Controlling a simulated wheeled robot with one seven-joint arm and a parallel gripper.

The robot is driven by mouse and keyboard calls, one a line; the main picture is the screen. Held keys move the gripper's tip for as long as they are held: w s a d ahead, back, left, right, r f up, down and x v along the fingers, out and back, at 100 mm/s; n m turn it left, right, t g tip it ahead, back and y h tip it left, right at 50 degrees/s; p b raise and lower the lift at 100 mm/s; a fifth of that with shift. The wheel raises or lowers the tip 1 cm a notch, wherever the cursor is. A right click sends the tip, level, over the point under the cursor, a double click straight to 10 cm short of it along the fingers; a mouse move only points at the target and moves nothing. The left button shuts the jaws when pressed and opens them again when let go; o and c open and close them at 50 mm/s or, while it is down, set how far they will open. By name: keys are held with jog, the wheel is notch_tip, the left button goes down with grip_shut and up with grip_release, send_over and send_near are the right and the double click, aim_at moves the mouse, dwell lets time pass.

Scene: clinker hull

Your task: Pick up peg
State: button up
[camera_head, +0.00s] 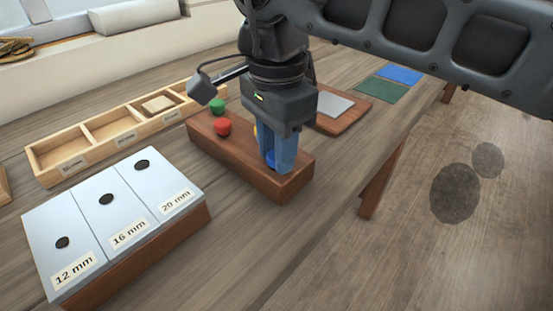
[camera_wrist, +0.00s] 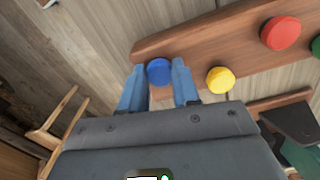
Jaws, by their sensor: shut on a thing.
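A blue peg (camera_wrist: 159,71) stands in the brown wooden block (camera_wrist: 190,48), near one end. In the wrist view its round blue top lies between the two blue fingers of my gripper (camera_wrist: 160,78), which is shut on it. In the head view my gripper (camera_head: 278,160) points down at the near end of the block (camera_head: 247,167), and only a bit of the blue peg (camera_head: 271,158) shows between the fingers. A red peg (camera_head: 223,127), a green peg (camera_head: 217,105) and a yellow peg (camera_wrist: 220,79) stand in the same block. In the head view the yellow one is mostly hidden.
A gauge block (camera_head: 125,190) with holes labelled 12 mm, 16 mm and 20 mm stands at the front left. A divided wooden tray (camera_head: 85,160) lies behind it. A brown board with a grey plate (camera_head: 333,104) and green and blue mats (camera_head: 381,89) lie beyond my gripper.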

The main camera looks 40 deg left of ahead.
jog(key=shift+r, duration=0.45)
notch_tip(320, 180, up, 4)
jog(key=shift+w+d+f, duration=0.1)
jog(key=shift+f, duration=0.1)
jog(key=w+d+r+b, duration=0.1)
jog(key=w+d+r, duration=0.4)
jog(key=d, duration=0.5)
jog(key=shift+r, duration=0.8)
